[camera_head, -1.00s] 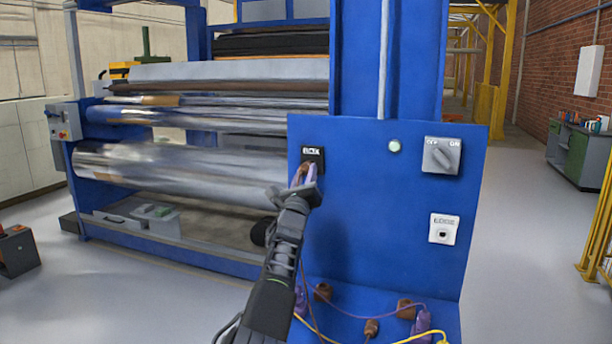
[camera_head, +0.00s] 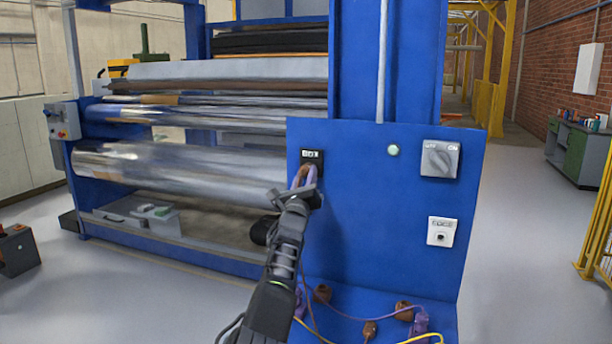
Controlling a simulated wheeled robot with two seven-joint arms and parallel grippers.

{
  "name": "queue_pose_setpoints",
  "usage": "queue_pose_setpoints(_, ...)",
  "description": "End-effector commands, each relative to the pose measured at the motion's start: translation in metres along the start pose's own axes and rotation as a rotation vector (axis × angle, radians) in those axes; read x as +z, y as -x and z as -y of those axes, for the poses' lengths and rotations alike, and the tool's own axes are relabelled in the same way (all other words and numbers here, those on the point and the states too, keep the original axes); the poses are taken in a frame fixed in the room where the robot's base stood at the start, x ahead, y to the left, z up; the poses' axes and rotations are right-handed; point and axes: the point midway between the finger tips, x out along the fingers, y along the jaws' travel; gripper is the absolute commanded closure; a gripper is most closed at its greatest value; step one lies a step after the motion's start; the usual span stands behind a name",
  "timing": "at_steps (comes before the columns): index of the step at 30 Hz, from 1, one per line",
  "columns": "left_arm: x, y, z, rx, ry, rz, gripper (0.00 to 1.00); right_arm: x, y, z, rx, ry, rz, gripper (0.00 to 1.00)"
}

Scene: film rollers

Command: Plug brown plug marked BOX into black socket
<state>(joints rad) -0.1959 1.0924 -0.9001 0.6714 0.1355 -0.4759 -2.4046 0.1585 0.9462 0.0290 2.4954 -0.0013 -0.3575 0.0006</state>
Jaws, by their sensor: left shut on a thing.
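The black socket (camera_head: 314,157), with a small white label, is on the left upper part of the blue panel (camera_head: 375,235). My left gripper (camera_head: 304,181) is just below it in the picture, shut on a brown plug (camera_head: 298,176). The plug is at the lower edge of the socket in the picture. A purple part shows beside the brown one. The gripper hides much of the plug, and I cannot read its mark or tell whether it is inserted. My right gripper is not in view.
A white socket (camera_head: 442,231) and a grey rotary switch (camera_head: 440,158) are on the panel's right. Several brown and purple plugs, including a brown one (camera_head: 403,309) and a purple one (camera_head: 421,318), lie with cables on the blue ledge below. Film rollers (camera_head: 180,172) stand at left.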

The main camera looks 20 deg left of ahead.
Motion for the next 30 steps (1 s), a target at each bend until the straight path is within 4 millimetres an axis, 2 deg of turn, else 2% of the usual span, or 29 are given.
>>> queue_pose_setpoints(12,0.0005,-0.0039,0.0004,0.0,-0.002,0.001,1.0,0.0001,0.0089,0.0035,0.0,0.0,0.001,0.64)
queue_pose_setpoints(13,0.0002,-0.0039,0.0004,-0.001,-0.002,0.002,0.73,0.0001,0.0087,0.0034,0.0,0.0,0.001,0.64)
queue_pose_setpoints(15,-0.0001,-0.0036,0.0004,-0.001,-0.001,0.002,0.68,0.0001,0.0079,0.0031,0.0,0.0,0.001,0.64)
queue_pose_setpoints(22,-0.0007,-0.0035,0.0001,0.0,-0.001,0.001,0.49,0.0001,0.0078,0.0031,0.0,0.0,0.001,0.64)
queue_pose_setpoints(30,-0.0013,-0.0031,-0.0002,0.0,-0.001,0.0,0.49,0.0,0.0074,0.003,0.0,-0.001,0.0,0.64)
